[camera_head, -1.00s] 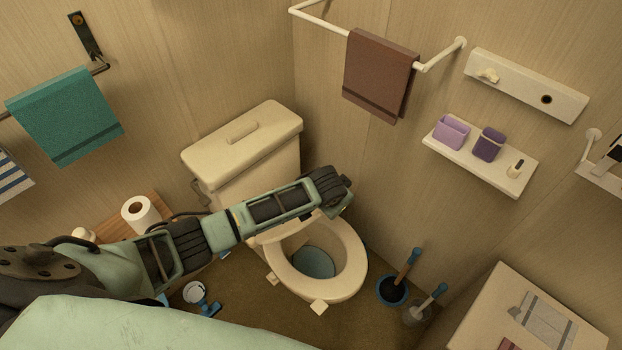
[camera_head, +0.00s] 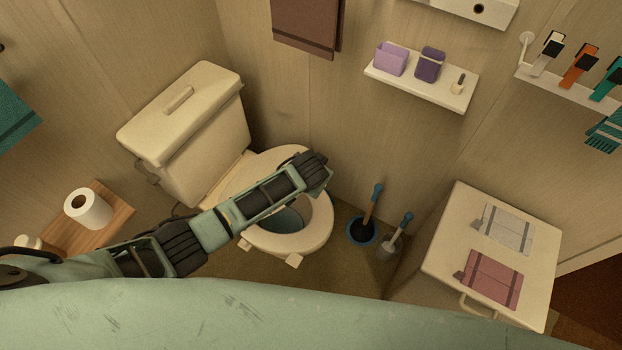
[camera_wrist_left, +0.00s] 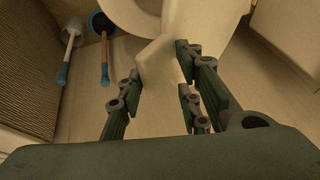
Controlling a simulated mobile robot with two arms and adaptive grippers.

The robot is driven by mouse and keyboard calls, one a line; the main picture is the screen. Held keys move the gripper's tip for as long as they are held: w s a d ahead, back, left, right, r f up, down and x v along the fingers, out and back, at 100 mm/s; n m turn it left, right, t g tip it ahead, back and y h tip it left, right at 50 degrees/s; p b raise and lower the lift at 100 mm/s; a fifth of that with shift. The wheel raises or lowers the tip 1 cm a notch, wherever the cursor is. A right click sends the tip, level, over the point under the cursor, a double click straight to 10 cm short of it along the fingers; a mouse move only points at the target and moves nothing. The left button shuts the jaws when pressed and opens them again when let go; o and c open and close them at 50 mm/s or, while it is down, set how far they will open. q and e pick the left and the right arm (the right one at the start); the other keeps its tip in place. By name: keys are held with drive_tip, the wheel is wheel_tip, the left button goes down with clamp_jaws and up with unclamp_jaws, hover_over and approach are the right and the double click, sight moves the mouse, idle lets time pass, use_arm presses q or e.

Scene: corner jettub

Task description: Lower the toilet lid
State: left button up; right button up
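The toilet (camera_head: 190,140) stands in the corner, with its tank against the wall. Its pale lid (camera_head: 262,165) shows behind my left forearm, raised and tilted near the tank; the arm hides much of it. The seat ring (camera_head: 318,228) lies down on the bowl. My left gripper (camera_head: 322,172) is at the lid's far right side, above the bowl. In the left wrist view, the gripper's fingers (camera_wrist_left: 158,95) are spread, with a pale part, apparently the lid (camera_wrist_left: 160,62), between them. I cannot tell whether they touch it. My right gripper is not in view.
A plunger (camera_head: 365,220) and a toilet brush (camera_head: 394,240) stand on the floor right of the bowl. A white cabinet (camera_head: 440,245) is at the right. A paper roll (camera_head: 88,208) sits on a wooden shelf at left. A wall shelf (camera_head: 445,92) holds purple cups.

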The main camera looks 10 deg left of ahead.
use_arm(q)
drive_tip(key=shift+a+f, duration=0.2)
drive_tip(key=shift+a, duration=0.25)
drive_tip(key=shift+c, duration=0.4)
drive_tip(key=shift+w, duration=0.1)
drive_tip(key=v, duration=1.2)
drive_tip(key=shift+d, duration=0.35)
drive_tip(key=shift+r, duration=0.1)
